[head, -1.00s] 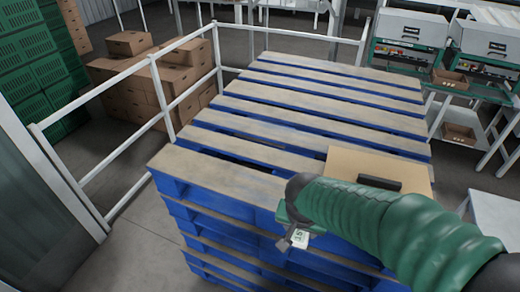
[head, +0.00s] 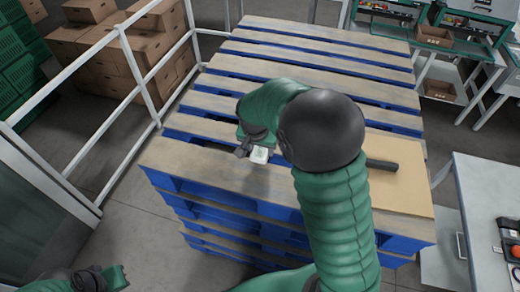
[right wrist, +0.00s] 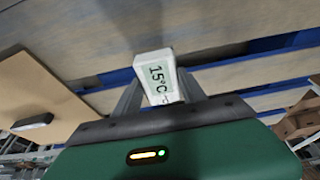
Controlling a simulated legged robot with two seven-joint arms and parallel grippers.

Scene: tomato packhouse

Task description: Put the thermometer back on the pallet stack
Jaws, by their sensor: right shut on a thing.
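The thermometer (head: 259,155) is a small white block; its grey display reads 15°C in the right wrist view (right wrist: 158,78). My right gripper (head: 250,150) is shut on it, with a finger on each side. The gripper is over the near part of the pallet stack (head: 190,165), a pile of blue pallets with worn wooden slats on top. I cannot tell whether the thermometer touches the slats. My left gripper (head: 118,278) shows only in part at the bottom left, away from the stack; its jaws are unclear.
A tan board or box (head: 405,195) with a black bar (head: 381,165) lies on the stack's right side, partly behind my right arm. A white railing (head: 140,75) runs along the left. A grey table (head: 480,215) stands at the right. The slats left of my gripper are clear.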

